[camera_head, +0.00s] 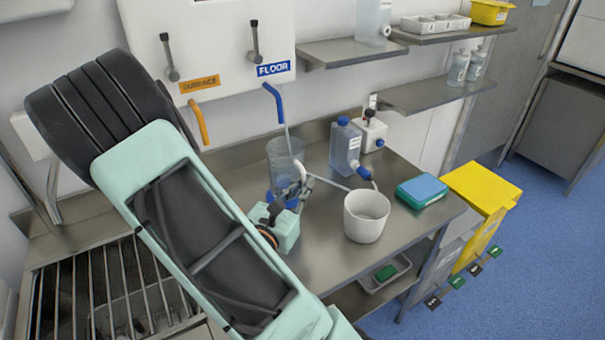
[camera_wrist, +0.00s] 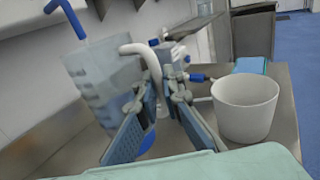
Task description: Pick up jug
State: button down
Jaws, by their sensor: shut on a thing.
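The clear jug (camera_head: 284,155) stands roughly upright on the steel counter below the blue tap, with a white curved handle on its right. It also shows in the left half of the wrist view (camera_wrist: 95,80). My gripper (camera_head: 289,194) is at the handle, with one finger on each side of it in the wrist view (camera_wrist: 161,94), shut on the handle. My fingers hide the lower handle and part of the jug's base. I cannot tell whether the base touches the counter.
A white bucket (camera_head: 366,222) stands close on the right. A blue-capped bottle (camera_head: 345,147) and a small white container (camera_head: 373,132) stand behind. A blue-green sponge pack (camera_head: 421,190) lies near the right edge. The blue tap (camera_head: 273,100) hangs just above the jug. A grated sink (camera_head: 105,280) is at left.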

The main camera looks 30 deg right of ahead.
jog(key=shift+s+a+r+p, duration=0.3)
jog(key=shift+s+p, duration=0.3)
jog(key=shift+p, duration=0.75)
jog(key=shift+s+a+r+p, duration=0.3)
jog(key=shift+s+p, duration=0.35)
jog(key=shift+p, duration=0.65)
jog(key=shift+s+a+r+p, duration=0.3)
jog(key=shift+s+p, duration=0.3)
jog(key=shift+p, duration=0.75)
jog(key=shift+f, duration=0.1)
